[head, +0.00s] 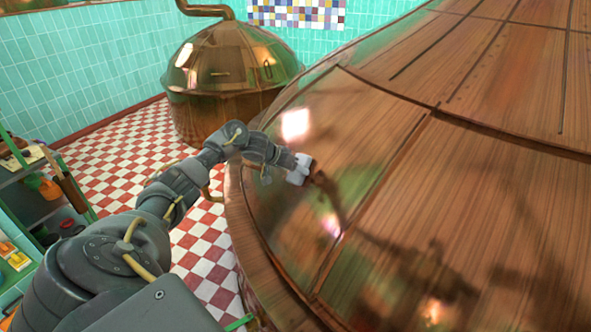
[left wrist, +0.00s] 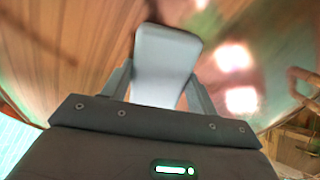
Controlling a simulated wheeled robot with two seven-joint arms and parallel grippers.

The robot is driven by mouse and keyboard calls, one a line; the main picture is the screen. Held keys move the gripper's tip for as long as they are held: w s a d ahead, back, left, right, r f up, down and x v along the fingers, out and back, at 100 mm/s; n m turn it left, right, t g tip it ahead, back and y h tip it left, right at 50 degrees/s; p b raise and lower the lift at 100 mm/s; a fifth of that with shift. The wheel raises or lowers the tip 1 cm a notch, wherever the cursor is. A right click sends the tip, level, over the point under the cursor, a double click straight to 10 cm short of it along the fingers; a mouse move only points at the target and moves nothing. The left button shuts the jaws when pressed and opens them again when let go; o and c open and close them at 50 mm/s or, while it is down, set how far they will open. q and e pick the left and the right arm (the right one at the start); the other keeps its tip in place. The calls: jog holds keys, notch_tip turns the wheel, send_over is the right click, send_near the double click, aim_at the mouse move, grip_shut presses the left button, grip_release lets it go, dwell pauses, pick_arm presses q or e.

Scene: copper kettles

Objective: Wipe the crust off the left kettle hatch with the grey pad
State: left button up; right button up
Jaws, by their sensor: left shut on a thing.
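The big copper kettle (head: 480,190) fills the right side of the head view. A smooth, glossy panel (head: 285,205) on its near left side looks like the left hatch. My left gripper (head: 297,171) is at this panel, shut on the grey pad (head: 301,166). In the left wrist view the pad (left wrist: 165,55) sticks out between the fingers, with its far end close to the copper. A dark brown patch (head: 318,177) lies just beyond the pad; I cannot tell crust from reflection, or whether the pad touches. My right gripper is not in view.
A smaller domed copper kettle (head: 228,75) stands behind on the red and white tiled floor (head: 118,150). A shelf (head: 30,205) with small items is at the left edge. Dark reflections or shadows cross the big kettle's right panels.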

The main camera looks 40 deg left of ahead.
pick_arm(q)
jog(key=shift+s+a+r, duration=0.15)
jog(key=shift+s+r, duration=0.1)
jog(key=shift+r, duration=0.05)
jog(key=v, duration=0.3)
jog(key=shift+s+r+p, duration=0.2)
jog(key=shift+s+p, duration=0.05)
jog(key=shift+p, duration=0.1)
jog(key=shift+s+a+r, duration=0.2)
jog(key=shift+s+r, duration=0.2)
jog(key=shift+r, duration=0.1)
jog(key=v, duration=0.3)
jog(key=shift+d, duration=0.1)
